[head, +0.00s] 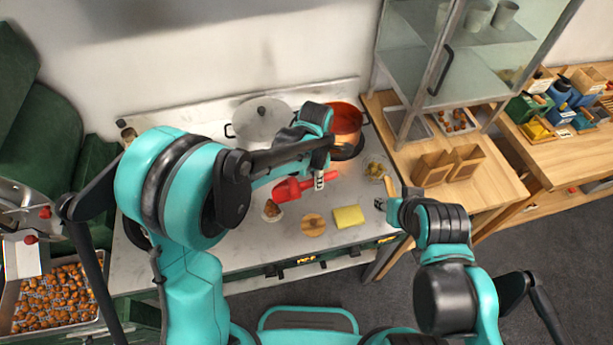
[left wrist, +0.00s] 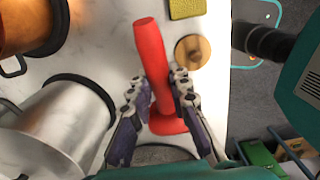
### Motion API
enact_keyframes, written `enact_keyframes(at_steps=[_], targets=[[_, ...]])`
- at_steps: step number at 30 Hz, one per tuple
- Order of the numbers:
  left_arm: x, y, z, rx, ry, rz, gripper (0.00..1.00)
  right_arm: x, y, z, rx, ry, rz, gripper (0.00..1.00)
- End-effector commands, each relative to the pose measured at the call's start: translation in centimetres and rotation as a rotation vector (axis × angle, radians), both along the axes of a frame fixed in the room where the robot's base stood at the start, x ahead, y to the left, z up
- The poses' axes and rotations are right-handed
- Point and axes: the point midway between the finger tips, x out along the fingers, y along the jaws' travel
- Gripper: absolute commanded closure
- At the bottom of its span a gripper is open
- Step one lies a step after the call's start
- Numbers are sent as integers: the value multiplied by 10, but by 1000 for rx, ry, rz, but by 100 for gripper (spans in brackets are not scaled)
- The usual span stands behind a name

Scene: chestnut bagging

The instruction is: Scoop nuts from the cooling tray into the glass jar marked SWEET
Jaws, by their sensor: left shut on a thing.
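My left gripper (head: 318,168) is shut on a red scoop (head: 291,188) above the grey-white counter. In the left wrist view the scoop's red handle (left wrist: 151,55) stands between the two fingers. No nuts show in the scoop, but its inside is not clear. A metal tray of brown nuts (head: 15,322) is at the lower left. A small clear glass container (head: 375,167) with something yellowish inside stands at the counter's right end. I cannot read a SWEET mark on it. My right gripper (head: 382,203) is near the counter's right edge, its jaws unclear beside a light wooden piece.
A steel pot (head: 262,121) and an orange-red pot (head: 345,122) stand at the back. Paper bags (head: 433,168) stand on the wooden table at right.

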Motion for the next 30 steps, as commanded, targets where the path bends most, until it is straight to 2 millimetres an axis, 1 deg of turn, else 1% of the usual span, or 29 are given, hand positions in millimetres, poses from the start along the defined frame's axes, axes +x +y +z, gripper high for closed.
enact_keyframes(at_steps=[1,3,6,9,15,18,30], targets=[[1,-5,1,54,13,-6,100,0,0,0,0,0,0,61],[2,-7,1,125,36,-5,100,0,0,-3,0,0,0,61],[3,-9,1,191,55,-3,100,0,0,-6,0,0,0,61],[3,-9,6,223,64,1,100,0,0,-4,0,0,0,61],[3,-8,27,230,66,1,100,1,0,9,0,0,0,61],[2,-8,34,229,66,1,100,0,0,13,0,0,0,61],[3,-8,33,227,66,0,100,0,0,11,0,0,0,61]])
